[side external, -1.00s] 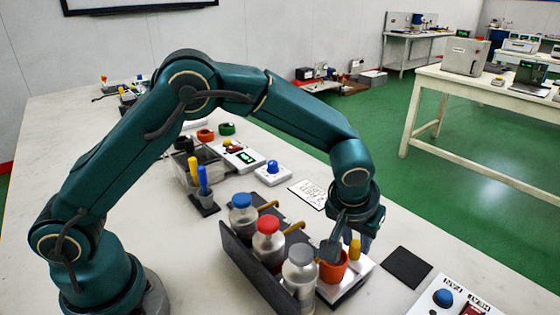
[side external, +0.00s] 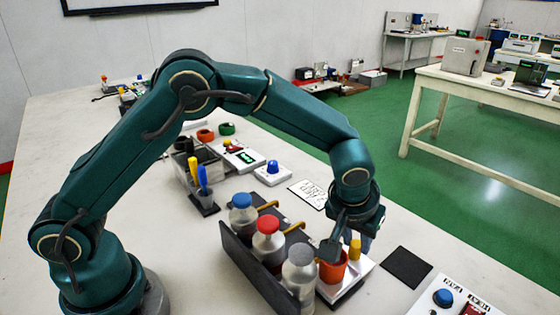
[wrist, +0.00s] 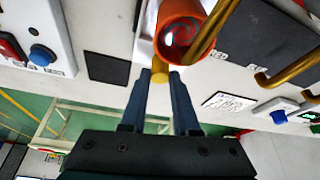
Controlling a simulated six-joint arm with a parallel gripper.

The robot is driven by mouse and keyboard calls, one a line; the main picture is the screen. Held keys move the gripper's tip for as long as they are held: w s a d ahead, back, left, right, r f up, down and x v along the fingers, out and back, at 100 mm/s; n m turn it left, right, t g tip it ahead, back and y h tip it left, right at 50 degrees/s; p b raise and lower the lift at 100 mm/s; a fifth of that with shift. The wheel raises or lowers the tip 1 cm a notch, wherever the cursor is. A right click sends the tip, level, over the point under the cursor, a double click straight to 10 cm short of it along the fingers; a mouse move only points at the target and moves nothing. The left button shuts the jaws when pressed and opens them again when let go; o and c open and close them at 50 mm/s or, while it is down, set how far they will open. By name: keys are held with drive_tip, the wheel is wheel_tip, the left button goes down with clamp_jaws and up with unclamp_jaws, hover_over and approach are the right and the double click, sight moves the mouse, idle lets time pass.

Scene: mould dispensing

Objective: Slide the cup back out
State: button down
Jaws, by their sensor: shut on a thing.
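The orange cup (side external: 333,268) sits on a white plate in front of the grey-capped bottle (side external: 299,272). Its yellow handle (side external: 355,250) points up to the right in the side view. My gripper (wrist: 159,74) is shut on this handle, and one finger hides part of the cup's side in the side view. A brass spout (wrist: 213,28) reaches across the cup's mouth.
A dark rack (side external: 250,268) holds the bottles, including the red-capped (side external: 267,240) and blue-capped (side external: 243,214) ones, with brass spouts. A dark square pad (side external: 406,268) lies clear to the right.

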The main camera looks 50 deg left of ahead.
drive_tip(key=shift+a, duration=0.1)
drive_tip(key=a, duration=2.5)
drive_tip(key=shift+a, duration=0.2)
drive_tip(key=c, duration=0.7)
unclamp_jaws()
drive_tip(key=shift+o, duration=0.2)
drive_tip(key=shift+d+r, duration=0.1)
drive_tip(key=v, duration=0.5)
